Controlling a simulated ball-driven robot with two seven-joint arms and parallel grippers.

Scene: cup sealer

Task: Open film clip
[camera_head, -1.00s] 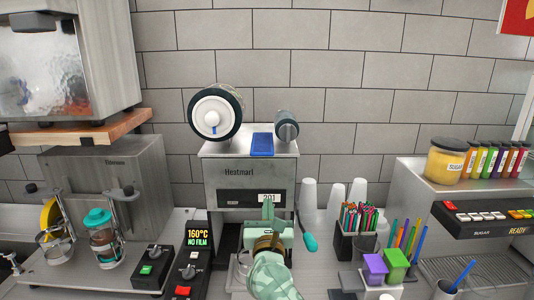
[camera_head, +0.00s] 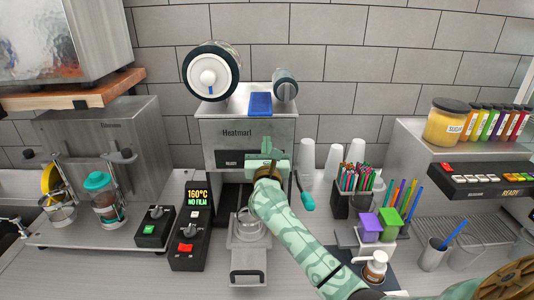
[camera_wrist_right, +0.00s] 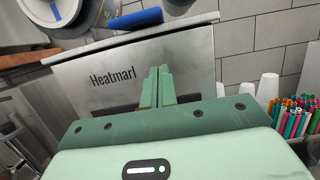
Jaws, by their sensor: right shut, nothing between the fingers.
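The cup sealer (camera_head: 248,145), a grey metal box marked Heatmarl, stands at the centre back. A blue flap (camera_head: 260,103), which may be the film clip, lies on its top between a large white-faced film roll (camera_head: 208,77) and a smaller dark roller (camera_head: 286,84). The blue piece also shows at the top of the right wrist view (camera_wrist_right: 142,19). My right gripper (camera_head: 266,148) is in front of the sealer's front face, below the blue flap. In the right wrist view its fingers (camera_wrist_right: 157,84) are together and empty. My left gripper is not in view.
The control box (camera_head: 198,195) reads 160°C, NO FILM. A teal-ended handle (camera_head: 307,201) sticks out at the sealer's right. White cups (camera_head: 308,155) and a straw holder (camera_head: 354,195) stand beyond it. A pump bottle (camera_head: 375,266) stands near my right forearm.

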